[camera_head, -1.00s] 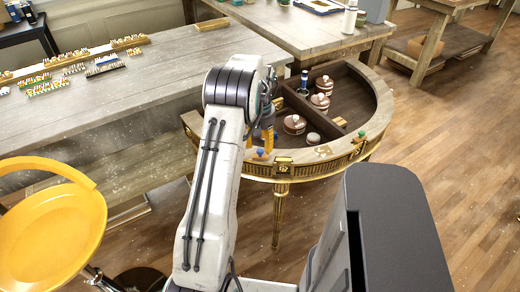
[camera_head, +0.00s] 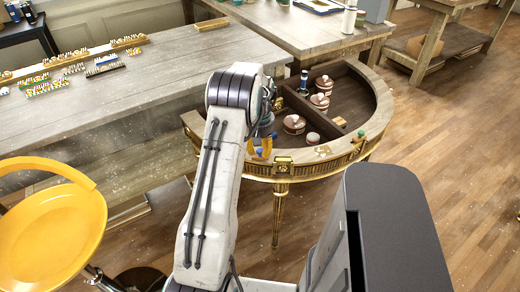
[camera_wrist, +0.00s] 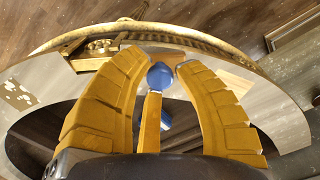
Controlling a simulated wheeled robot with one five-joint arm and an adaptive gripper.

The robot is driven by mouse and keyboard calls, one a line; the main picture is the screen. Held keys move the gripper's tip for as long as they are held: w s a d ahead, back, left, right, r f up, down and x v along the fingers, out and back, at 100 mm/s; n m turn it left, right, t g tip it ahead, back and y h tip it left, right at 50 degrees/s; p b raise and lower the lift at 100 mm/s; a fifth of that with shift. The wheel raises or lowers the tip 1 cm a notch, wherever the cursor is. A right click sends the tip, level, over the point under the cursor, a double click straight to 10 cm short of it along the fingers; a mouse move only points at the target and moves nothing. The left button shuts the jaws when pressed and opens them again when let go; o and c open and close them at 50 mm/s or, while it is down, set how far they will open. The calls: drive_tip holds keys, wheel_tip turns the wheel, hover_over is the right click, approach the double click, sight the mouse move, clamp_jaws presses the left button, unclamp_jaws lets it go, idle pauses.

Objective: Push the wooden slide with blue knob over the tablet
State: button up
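The blue knob (camera_wrist: 160,76) shows in the wrist view between the two yellow fingers of my gripper (camera_wrist: 161,66). The fingers flank it with narrow gaps at the tips, so the gripper looks open around it. In the head view my gripper (camera_head: 262,149) is over the left end of the curved table rim, where the knob is mostly hidden. A pale patch with brown marks, likely the tablet (camera_head: 323,150), lies on the rim to the right; it also shows in the wrist view (camera_wrist: 18,93).
The half-round gilt console (camera_head: 372,135) has a dark recess with lidded pots (camera_head: 294,124) and a dark blue bottle (camera_head: 304,80). A green knob (camera_head: 361,132) stands on the rim at right. A yellow stool (camera_head: 50,235) is at left. A long grey table (camera_head: 130,100) lies behind.

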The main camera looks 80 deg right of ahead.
clamp_jaws()
drive_tip(key=s, duration=0.6)
drive_tip(key=shift+s+d, duration=0.25)
drive_tip(key=shift+d, duration=0.05)
drive_tip(key=shift+f, duration=0.1)
drive_tip(key=shift+o, duration=1.4)
unclamp_jaws()
drive_tip(key=shift+s, duration=0.15)
drive_tip(key=shift+o, duration=0.9)
drive_tip(key=shift+d, duration=0.1)
